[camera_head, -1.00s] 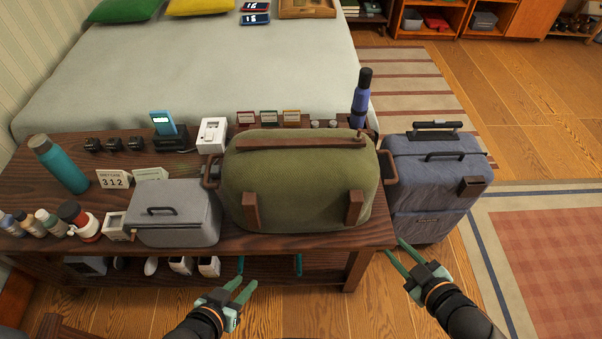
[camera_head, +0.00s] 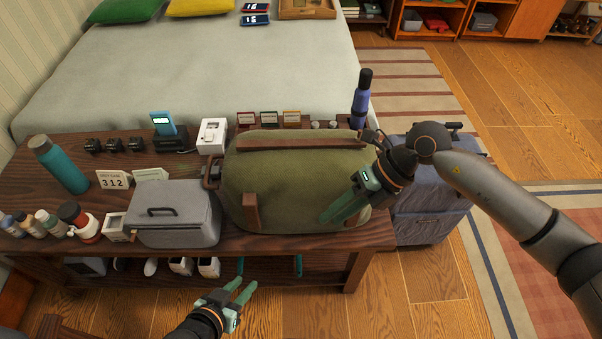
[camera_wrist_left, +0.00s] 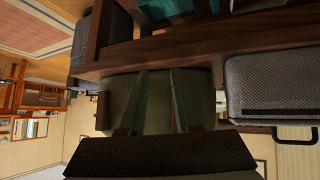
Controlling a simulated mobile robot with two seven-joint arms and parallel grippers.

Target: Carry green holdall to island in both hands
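The green holdall (camera_head: 290,180) stands on the dark wooden table (camera_head: 310,242), with brown straps and a brown side handle (camera_head: 211,172) at its left end. Its right end is partly hidden by my right arm. My right gripper (camera_head: 335,217) is open, in front of the holdall's right front; I cannot tell whether it touches. My left gripper (camera_head: 240,287) is open and empty, low in front of the table. In the left wrist view its fingers (camera_wrist_left: 162,72) are apart, with the holdall (camera_wrist_left: 203,100) beyond them. I cannot make out which surface is the island.
A grey case (camera_head: 175,222) stands close left of the holdall. A blue suitcase (camera_head: 425,218) stands on the floor at the right. A blue bottle (camera_head: 361,100), a white box (camera_head: 212,136) and a teal bottle (camera_head: 60,165) are on the table. A bed (camera_head: 200,75) lies behind.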

